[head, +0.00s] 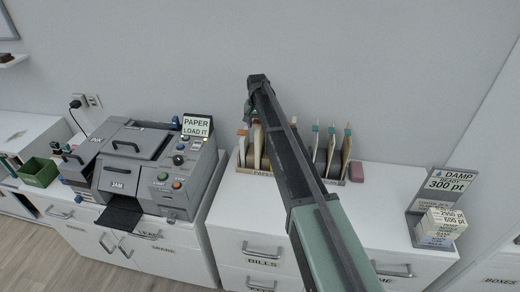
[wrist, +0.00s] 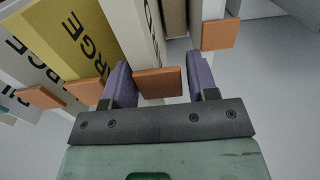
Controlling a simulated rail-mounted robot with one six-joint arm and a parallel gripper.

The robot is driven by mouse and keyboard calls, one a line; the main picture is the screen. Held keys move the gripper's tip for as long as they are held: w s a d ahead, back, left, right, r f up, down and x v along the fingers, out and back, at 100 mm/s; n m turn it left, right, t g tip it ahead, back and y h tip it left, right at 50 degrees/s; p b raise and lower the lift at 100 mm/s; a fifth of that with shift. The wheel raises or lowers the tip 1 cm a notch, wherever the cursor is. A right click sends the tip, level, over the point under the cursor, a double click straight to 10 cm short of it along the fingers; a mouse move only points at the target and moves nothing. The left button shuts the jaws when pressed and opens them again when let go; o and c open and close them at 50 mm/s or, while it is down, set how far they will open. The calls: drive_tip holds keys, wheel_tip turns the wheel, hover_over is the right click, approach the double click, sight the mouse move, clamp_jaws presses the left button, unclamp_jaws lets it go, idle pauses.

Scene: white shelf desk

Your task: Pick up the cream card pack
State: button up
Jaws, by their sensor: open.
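A pale cream pack (wrist: 143,28) with dark lettering and an orange tab (wrist: 158,83) stands in the wrist view. I cannot tell for sure that it is the cream card pack. My gripper (wrist: 160,66) is open, with its two purple fingers on either side of the orange tab. Contact is not clear. In the head view my gripper (head: 250,112) is mostly hidden by my arm, over the left part of the pack rack (head: 263,174). A tan pack (head: 257,147) shows there beside my arm.
A yellow pack (wrist: 72,38) and white packs stand close left in the wrist view. A grey printer (head: 130,160) stands left, a price stand (head: 440,210) right.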

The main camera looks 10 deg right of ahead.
drive_tip(key=shift+r, duration=0.15)
drive_tip(key=c, duration=0.6)
drive_tip(key=shift+c, duration=0.2)
drive_tip(key=shift+r, duration=0.1)
wheel_tip(320, 180, up, 20)
drive_tip(key=p, duration=2)
